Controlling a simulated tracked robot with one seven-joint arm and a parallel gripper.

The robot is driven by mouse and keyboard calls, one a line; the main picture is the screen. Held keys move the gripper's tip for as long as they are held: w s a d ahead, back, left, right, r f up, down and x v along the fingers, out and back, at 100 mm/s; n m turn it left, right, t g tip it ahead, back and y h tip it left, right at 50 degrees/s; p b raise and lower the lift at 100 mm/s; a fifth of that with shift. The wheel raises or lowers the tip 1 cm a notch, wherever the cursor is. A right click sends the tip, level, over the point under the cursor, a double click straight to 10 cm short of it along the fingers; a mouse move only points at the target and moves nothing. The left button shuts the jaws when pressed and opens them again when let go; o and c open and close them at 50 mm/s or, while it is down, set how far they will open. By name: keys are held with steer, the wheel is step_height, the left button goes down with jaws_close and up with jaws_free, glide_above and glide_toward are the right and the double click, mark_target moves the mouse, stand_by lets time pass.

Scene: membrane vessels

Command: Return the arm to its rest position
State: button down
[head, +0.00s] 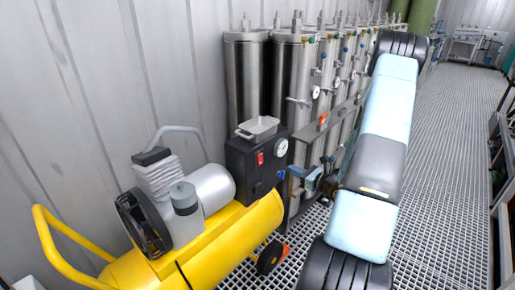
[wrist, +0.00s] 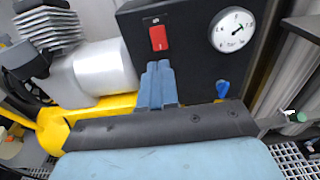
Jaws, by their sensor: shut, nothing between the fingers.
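My gripper (wrist: 158,72) shows in the wrist view as two blue-grey fingers pressed together, with nothing between them. The fingers point at the front of a black control box (wrist: 190,65) and overlap it in the picture; I cannot tell whether they touch. The box carries a red switch (wrist: 158,38) just above the fingertips, a round white gauge (wrist: 232,29) to the right and a blue knob (wrist: 222,88). In the head view my light-blue arm stretches down the right of centre. The same black box (head: 240,165) stands left of it, with its red switch (head: 260,158) and gauge (head: 281,147).
A yellow compressor tank (head: 225,245) with a grey motor (head: 212,186) stands at the front left. A metal tray (head: 262,127) lies on the box. Tall steel vessels (head: 249,80) with valves line the wall. The grated floor (head: 440,150) right of my arm is clear.

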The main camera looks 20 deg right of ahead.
steer(key=s+a+r+n+g+y, duration=0.2)
steer(key=s+a+r+n+g, duration=0.3)
steer(key=a+r+n+g, duration=0.35)
steer(key=s+a+r+n+g+y, duration=0.2)
steer(key=s+a+r+n+g, duration=0.25)
steer(key=a+r+n, duration=0.55)
steer(key=s+r+n+t+h, duration=0.3)
steer(key=s+r+n+h, duration=0.8)
steer(key=s+r, duration=0.4)
steer(key=shift+s+a+n+h, duration=0.2)
steer(key=shift+s+n+h, duration=0.2)
steer(key=shift+s+n, duration=0.2)
